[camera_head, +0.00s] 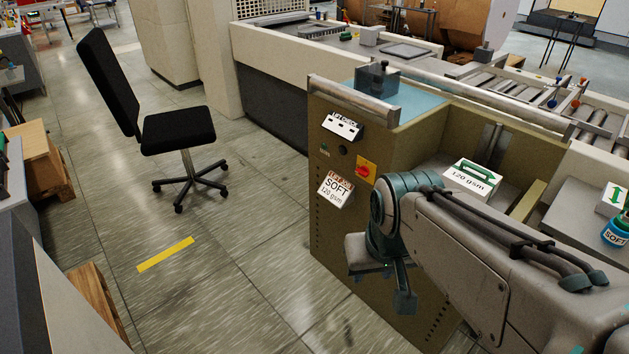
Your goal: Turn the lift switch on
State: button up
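A red rotary switch on a yellow plate (366,171) is on the front of the olive-brown cabinet (325,228). It looks like the lift switch, but its marking is too small to read. A black round knob (343,150) and a small green lamp (324,147) are to its left, below a white label (342,127) with black marks. My gripper (404,302) points down in front of the cabinet, below and right of the red switch and apart from it. Only one finger shows clearly, so its opening cannot be told. Nothing is visibly held.
A "SOFT 120 gsm" card (335,189) is on the cabinet front. A box marked 120 gsm (472,178) is on the machine behind my arm. A black office chair (180,130) stands to the left.

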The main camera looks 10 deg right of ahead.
aim_at(364, 171)
jog(key=z, duration=0.75)
jog(key=i, duration=1.2)
jog(key=z, duration=0.1)
